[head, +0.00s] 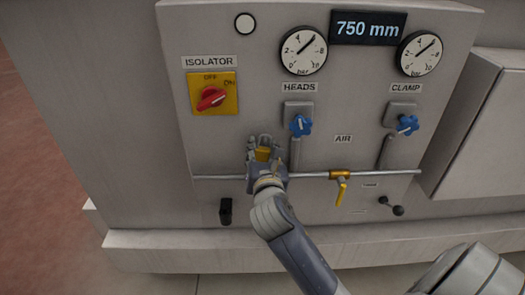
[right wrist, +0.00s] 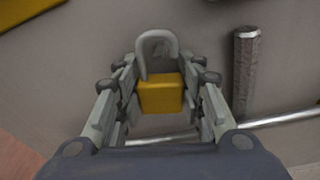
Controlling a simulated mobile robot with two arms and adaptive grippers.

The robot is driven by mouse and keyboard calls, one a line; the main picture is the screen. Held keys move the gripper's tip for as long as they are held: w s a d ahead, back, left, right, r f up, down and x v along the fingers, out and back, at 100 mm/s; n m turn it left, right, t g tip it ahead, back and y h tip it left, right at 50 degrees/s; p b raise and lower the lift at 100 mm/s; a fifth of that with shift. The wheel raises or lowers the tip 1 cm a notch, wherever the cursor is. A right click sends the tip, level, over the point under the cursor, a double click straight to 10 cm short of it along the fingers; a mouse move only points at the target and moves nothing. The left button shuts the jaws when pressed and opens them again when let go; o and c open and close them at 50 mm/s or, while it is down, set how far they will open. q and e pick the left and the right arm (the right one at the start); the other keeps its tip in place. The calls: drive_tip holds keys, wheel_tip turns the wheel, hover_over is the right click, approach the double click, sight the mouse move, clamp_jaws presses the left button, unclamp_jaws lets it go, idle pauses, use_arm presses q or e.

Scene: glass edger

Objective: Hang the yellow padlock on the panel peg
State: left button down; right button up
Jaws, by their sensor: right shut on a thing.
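My right gripper (head: 262,152) is in front of the panel, below the HEADS label and left of a valve pipe. It is shut on the yellow padlock (head: 263,155). In the right wrist view the padlock (right wrist: 161,95) sits upright between the fingers (right wrist: 160,92), with its grey shackle loop pointing up past the fingertips. The shackle appears over bare grey panel (head: 245,100). I cannot make out a peg for certain; one may be hidden behind the hand. My left gripper is not in view.
The red isolator switch (head: 211,98) on its yellow plate is up and left of the hand. A blue knob (head: 300,125) and its pipe (right wrist: 245,75) are close on the right. A horizontal rail (head: 220,177) crosses behind the wrist, with a yellow-handled valve (head: 341,185).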

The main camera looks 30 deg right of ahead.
drive_tip(key=o, duration=1.1)
drive_tip(key=shift+w+d+f, duration=0.1)
drive_tip(key=shift+w+f, duration=0.05)
drive_tip(key=shift+f, duration=0.05)
drive_tip(key=shift+o, duration=0.5)
drive_tip(key=shift+w+d+f, duration=0.15)
drive_tip(key=shift+w+f, duration=0.1)
drive_tip(key=shift+w, duration=0.05)
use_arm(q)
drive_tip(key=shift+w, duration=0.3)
